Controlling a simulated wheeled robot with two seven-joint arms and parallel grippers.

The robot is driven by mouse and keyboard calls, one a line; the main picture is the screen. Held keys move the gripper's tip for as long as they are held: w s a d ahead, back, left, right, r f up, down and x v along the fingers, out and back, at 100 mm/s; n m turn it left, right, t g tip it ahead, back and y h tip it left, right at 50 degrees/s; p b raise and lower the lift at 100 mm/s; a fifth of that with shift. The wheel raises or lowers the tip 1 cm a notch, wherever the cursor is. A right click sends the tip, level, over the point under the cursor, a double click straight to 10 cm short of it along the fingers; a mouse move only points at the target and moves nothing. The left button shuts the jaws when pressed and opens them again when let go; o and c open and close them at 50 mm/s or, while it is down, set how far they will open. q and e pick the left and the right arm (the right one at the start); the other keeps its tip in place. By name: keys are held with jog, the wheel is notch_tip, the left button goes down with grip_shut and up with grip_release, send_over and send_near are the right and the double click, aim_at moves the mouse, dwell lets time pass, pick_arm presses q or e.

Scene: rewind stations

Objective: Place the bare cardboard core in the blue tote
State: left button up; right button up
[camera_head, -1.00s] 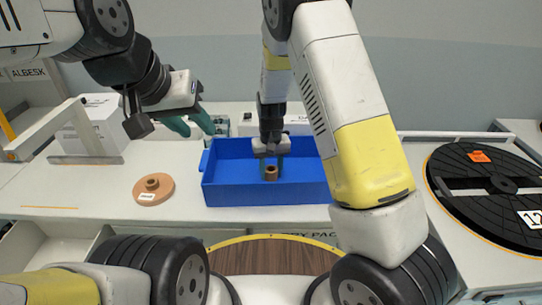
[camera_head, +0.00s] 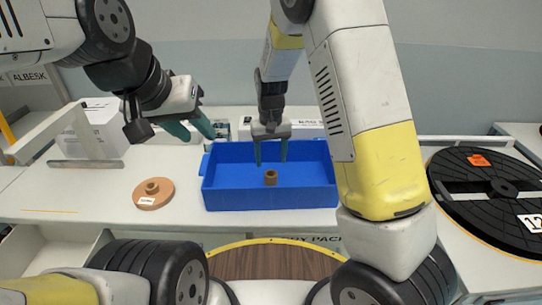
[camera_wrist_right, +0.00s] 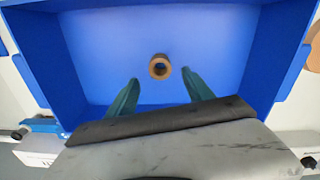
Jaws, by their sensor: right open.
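The bare cardboard core (camera_head: 270,178), a short brown tube, stands on the floor of the blue tote (camera_head: 235,196). In the right wrist view the core (camera_wrist_right: 160,67) shows its hollow end, apart from both fingers, with the tote floor (camera_wrist_right: 100,50) around it. My right gripper (camera_head: 271,163) is open and empty above the tote, just behind the core in the head view; its spread green fingers (camera_wrist_right: 160,84) show in the wrist view. My left gripper (camera_head: 196,133) hangs left of the tote, its green fingers seen side-on; whether they are apart is unclear.
A brown roll on a flat disc (camera_head: 153,193) with a white label lies on the counter left of the tote. A white box (camera_head: 100,125) stands behind a white bracket at the left. A large black turntable (camera_head: 485,205) lies at the right.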

jog(key=s+d+r+t+y, duration=0.1)
jog(key=s+d+r, duration=0.2)
jog(key=r, duration=0.3)
jog(key=s+d+r+m+t+y, duration=0.1)
jog(key=s+d+r, duration=0.2)
jog(key=r, duration=0.4)
jog(key=s+d+r+t+y, duration=0.1)
jog(key=s+d+r, duration=0.2)
jog(key=r, duration=0.3)
jog(key=s+d+r+t, duration=0.1)
jog(key=s+d+r, duration=0.1)
jog(key=s, duration=0.4)
jog(key=s+d+r+m+t, duration=0.1)
jog(key=s+d+r+t, duration=0.1)
jog(key=s, duration=0.5)
jog(key=shift+d+r+h, duration=0.25)
jog(key=shift+d+h, duration=0.15)
jog(key=shift+d, duration=0.25)
